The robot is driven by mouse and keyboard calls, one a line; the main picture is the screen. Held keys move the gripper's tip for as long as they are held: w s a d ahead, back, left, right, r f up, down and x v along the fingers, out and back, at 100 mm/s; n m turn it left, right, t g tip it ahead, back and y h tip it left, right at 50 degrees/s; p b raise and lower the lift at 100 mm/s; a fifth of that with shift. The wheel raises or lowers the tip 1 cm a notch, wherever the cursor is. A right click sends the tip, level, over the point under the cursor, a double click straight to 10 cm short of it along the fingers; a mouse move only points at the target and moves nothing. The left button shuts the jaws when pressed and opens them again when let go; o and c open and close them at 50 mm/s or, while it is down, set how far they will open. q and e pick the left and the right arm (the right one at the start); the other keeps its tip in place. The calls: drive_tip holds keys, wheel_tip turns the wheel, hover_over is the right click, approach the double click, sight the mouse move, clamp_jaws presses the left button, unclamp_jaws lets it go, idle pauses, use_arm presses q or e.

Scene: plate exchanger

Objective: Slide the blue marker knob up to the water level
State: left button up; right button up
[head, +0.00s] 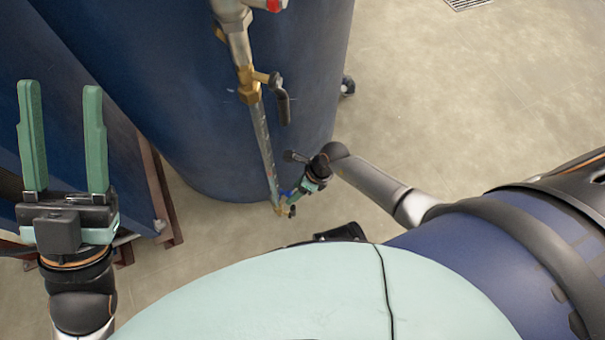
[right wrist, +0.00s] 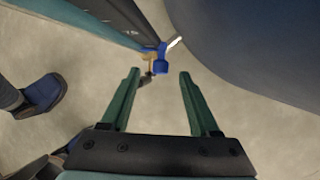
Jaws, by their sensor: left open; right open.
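The level gauge tube (head: 265,145) runs down the front of the blue tank, from a brass valve at the top to a brass fitting at the bottom. The blue marker knob (head: 285,192) is near the tube's lower end. In the right wrist view the blue marker knob (right wrist: 160,67) appears between the fingertips, slightly beyond them. My right gripper (right wrist: 159,73) is open at the knob; I cannot tell whether it touches. It also shows small in the head view (head: 293,194). My left gripper (head: 62,88) is open and empty, far left of the gauge. I cannot make out the water level.
The large blue tank (head: 180,90) stands right behind the gauge. A black-handled valve lever (head: 283,105) sticks out to the right of the tube's top. A brown metal frame (head: 158,190) stands at the left.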

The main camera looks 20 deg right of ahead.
drive_tip(key=shift+w+a+f, duration=0.1)
drive_tip(key=shift+a+f, duration=0.1)
drive_tip(key=shift+f, duration=0.2)
clamp_jaws()
idle(0.4)
